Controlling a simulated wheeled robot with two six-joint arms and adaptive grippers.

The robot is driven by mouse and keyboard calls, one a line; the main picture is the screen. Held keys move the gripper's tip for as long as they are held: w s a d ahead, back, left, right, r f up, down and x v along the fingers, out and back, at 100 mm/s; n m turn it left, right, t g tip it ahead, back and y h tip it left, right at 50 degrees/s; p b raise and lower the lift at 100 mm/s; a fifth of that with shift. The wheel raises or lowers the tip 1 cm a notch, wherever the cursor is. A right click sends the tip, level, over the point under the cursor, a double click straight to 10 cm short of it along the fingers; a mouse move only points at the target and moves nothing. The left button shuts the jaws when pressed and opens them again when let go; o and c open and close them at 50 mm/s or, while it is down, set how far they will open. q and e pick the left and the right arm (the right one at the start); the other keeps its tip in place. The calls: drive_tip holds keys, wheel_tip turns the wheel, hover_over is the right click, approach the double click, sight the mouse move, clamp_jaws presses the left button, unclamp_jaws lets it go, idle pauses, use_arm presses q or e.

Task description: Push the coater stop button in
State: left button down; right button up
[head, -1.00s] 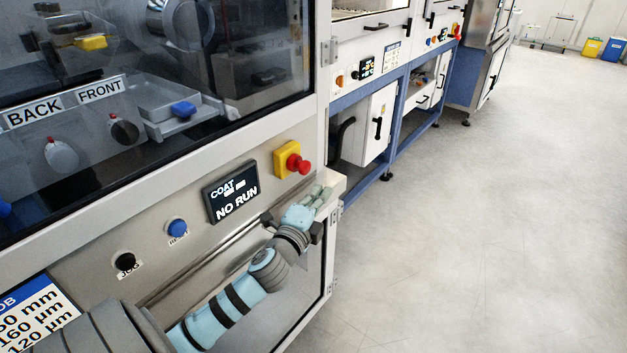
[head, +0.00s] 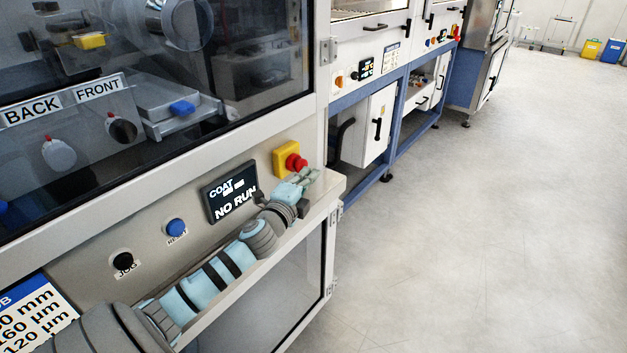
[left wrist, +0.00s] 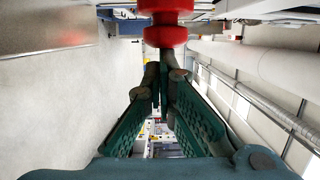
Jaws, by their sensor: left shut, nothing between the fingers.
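The coater stop button is a red mushroom head (head: 297,163) on a yellow housing (head: 280,156), at the right end of the coater's front panel. In the left wrist view the red button (left wrist: 165,34) is at the top centre, just beyond the fingertips. My left gripper (head: 311,176) is just below and right of the button in the head view. Its fingers (left wrist: 163,77) come together in the left wrist view, shut and empty. I cannot tell whether the tips touch the button. My right gripper is not in view.
The display (head: 230,192) reads "COAT" and "NO RUN". The blue reset button (head: 175,227) and black jog button (head: 122,260) are left of it. A ledge (head: 332,187) runs below the panel, close to my left arm. Open floor (head: 480,230) lies to the right.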

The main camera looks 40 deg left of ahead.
use_arm(q)
drive_tip(key=shift+a, duration=0.25)
drive_tip(key=s+d+p, duration=0.1)
drive_tip(key=s+d, duration=0.5)
drive_tip(key=s, duration=0.3)
drive_tip(key=shift+s+d, duration=0.3)
drive_tip(key=shift+d, duration=0.1)
idle(0.5)
